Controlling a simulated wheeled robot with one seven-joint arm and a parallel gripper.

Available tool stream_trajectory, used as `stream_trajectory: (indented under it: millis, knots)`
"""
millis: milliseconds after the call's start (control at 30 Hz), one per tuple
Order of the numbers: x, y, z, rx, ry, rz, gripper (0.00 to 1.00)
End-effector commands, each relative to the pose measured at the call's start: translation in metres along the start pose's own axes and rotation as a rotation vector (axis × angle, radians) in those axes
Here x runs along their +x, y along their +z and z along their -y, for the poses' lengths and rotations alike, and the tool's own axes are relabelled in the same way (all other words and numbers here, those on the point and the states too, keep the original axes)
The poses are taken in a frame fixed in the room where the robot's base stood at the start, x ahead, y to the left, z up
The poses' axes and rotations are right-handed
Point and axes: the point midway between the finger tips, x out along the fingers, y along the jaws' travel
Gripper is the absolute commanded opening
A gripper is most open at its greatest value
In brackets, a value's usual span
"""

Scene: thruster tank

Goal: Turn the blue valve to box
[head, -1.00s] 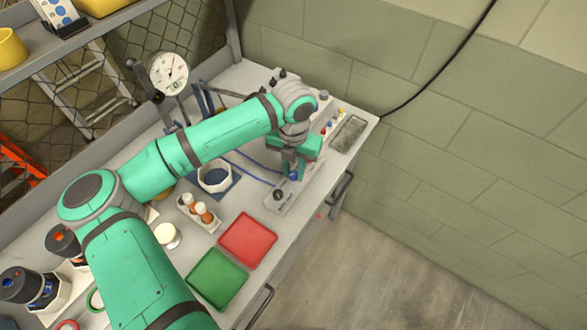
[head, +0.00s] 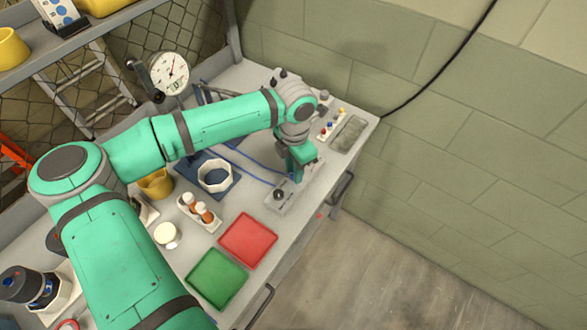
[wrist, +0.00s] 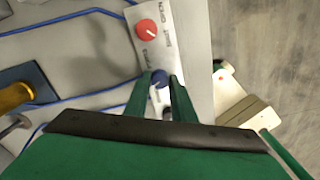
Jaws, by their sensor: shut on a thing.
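The blue valve (wrist: 159,79) is a small round knob on a pale panel (wrist: 173,22) in the wrist view. My gripper (wrist: 161,84) is shut on the blue valve, with one green finger on each side of it. In the head view my gripper (head: 298,174) points down onto the panel (head: 275,207) near the bench's right edge and hides the blue valve. Which mark the valve points to cannot be read. A red knob (wrist: 146,31) with a white pointer line is on the same panel, above the blue valve in the wrist view.
A black knob (head: 279,194) is on the panel beside my gripper. Blue tubing (head: 258,171) runs to it across the bench. A red tray (head: 248,241), a green tray (head: 217,278) and a white round vessel (head: 215,174) stand nearby. Open floor lies to the right.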

Motion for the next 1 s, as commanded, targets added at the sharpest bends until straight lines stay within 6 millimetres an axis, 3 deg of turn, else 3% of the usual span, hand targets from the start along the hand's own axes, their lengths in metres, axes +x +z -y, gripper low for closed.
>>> stream_trajectory:
  millis: [500, 1000]
  knots:
    - [-0.0016, 0.0018, -0.0024, 0.335, 0.007, 0.005, 0.01]
    - [-0.0017, 0.0019, -0.0025, 0.397, 0.007, 0.006, 0.01]
